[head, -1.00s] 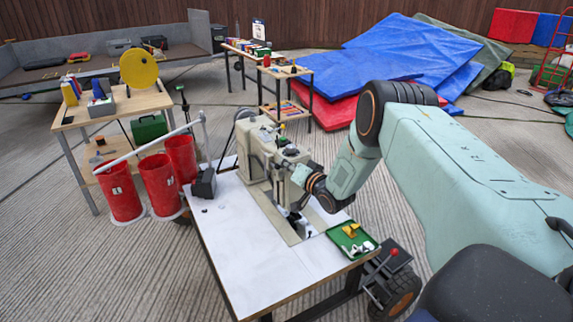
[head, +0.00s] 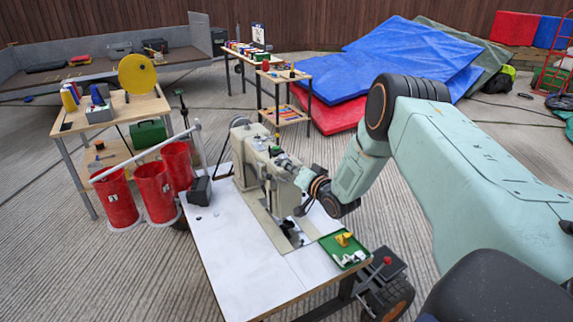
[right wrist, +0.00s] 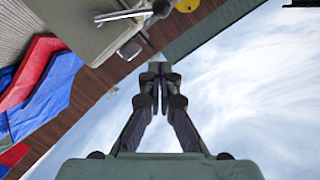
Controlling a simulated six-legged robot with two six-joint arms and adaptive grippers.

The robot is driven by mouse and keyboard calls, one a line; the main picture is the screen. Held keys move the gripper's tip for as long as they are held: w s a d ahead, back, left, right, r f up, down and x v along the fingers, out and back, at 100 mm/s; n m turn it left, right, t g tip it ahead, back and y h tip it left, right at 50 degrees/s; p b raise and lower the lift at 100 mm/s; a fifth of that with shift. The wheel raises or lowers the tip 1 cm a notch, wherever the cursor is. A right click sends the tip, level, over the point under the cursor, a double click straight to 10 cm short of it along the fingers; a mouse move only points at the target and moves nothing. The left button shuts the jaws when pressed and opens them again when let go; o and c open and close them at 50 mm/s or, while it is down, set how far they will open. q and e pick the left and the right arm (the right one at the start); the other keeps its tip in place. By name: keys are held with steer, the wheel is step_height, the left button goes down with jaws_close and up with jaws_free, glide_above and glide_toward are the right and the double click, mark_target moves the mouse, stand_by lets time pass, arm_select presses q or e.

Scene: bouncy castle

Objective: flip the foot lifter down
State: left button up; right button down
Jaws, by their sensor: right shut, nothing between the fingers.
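A beige sewing machine (head: 252,165) stands on a white-topped table (head: 235,255). My right gripper (head: 284,163) is beside the upper part of the machine's head, on its right side; I cannot tell from the head view whether it touches. In the right wrist view its fingers (right wrist: 157,75) are shut with nothing between them. There the machine's beige body (right wrist: 85,35) is at the upper left, with a metal lever (right wrist: 125,14) along its edge, above and apart from the fingertips. I cannot tell for sure that this lever is the foot lifter. My left gripper is not in view.
A green tray (head: 336,252) with small yellow and white parts lies at the table's right edge. A black box (head: 199,190) sits at the left edge. Red buckets (head: 120,200) stand left of the table. The table's front left is clear.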

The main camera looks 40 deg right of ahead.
steer(key=s+r+p, duration=0.1)
steer(key=s+p, duration=0.1)
steer(key=s, duration=0.6)
steer(key=shift+a+r, duration=0.2)
steer(key=shift+a, duration=0.25)
steer(key=shift+w+d+f, duration=0.1)
steer(key=shift+w+f, duration=0.05)
